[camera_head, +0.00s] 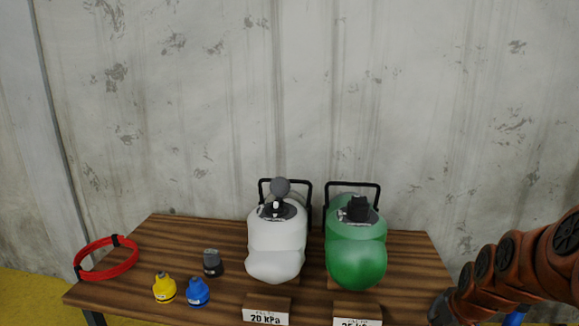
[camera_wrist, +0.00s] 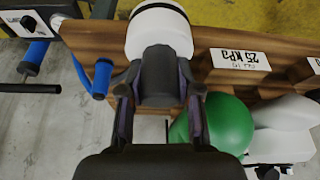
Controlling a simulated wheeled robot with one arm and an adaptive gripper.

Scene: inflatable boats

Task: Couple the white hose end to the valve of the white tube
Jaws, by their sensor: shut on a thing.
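My gripper (camera_wrist: 162,92) is shut on the dark grey body of the white hose end (camera_wrist: 160,32) in the wrist view. The white part sticks out beyond the fingertips. The white tube (camera_head: 276,260) stands on the bench in the head view, with its grey valve (camera_head: 280,206) on top. It also shows in the wrist view (camera_wrist: 285,118) at the right edge, past the green tube, well apart from the held hose end. In the head view my arm is at the lower right and my fingertips cannot be made out.
The green tube (camera_head: 356,255) stands right of the white one. Labels read 20 kPa (camera_head: 266,317) and 25 kPa (camera_wrist: 240,60). Yellow (camera_head: 164,288), blue (camera_head: 197,292) and grey (camera_head: 212,263) fittings and a red ring (camera_head: 106,258) lie on the bench's left. A device with blue handles (camera_wrist: 38,52) is at upper left in the wrist view.

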